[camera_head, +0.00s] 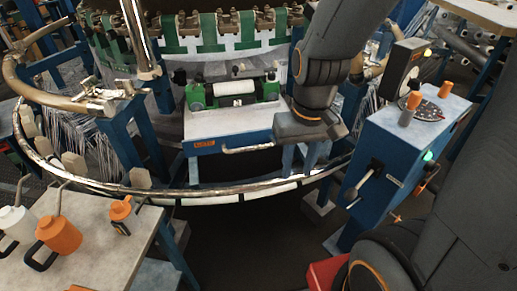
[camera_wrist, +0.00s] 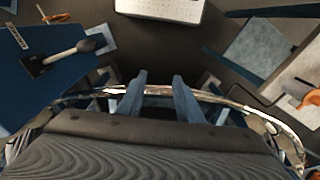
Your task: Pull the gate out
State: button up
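In the head view, a blue-fronted unit with a pale top (camera_head: 228,121) stands inside the ring rail. I take it for the gate, though nothing marks it as such. Its front has an orange label and a silver bar handle (camera_head: 247,150). My gripper (camera_head: 298,172) points down just right of the handle and partly hides that end of the unit. In the wrist view, two blue-grey fingers (camera_wrist: 159,80) stand apart with nothing seen between them. The handle is not visible in the wrist view. Contact with the unit cannot be told.
A shiny ring rail (camera_head: 240,191) curves in front of the unit. A blue control box (camera_head: 402,150) with a lever stands at right. A table (camera_head: 105,220) with white and orange jugs stands at left. Dark floor lies open in front.

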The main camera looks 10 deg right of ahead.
aim_at(247, 128)
jog(key=z, duration=1.7)
jog(key=k, duration=0.95)
jog(key=u, duration=1.35)
jog(key=i, duration=0.5)
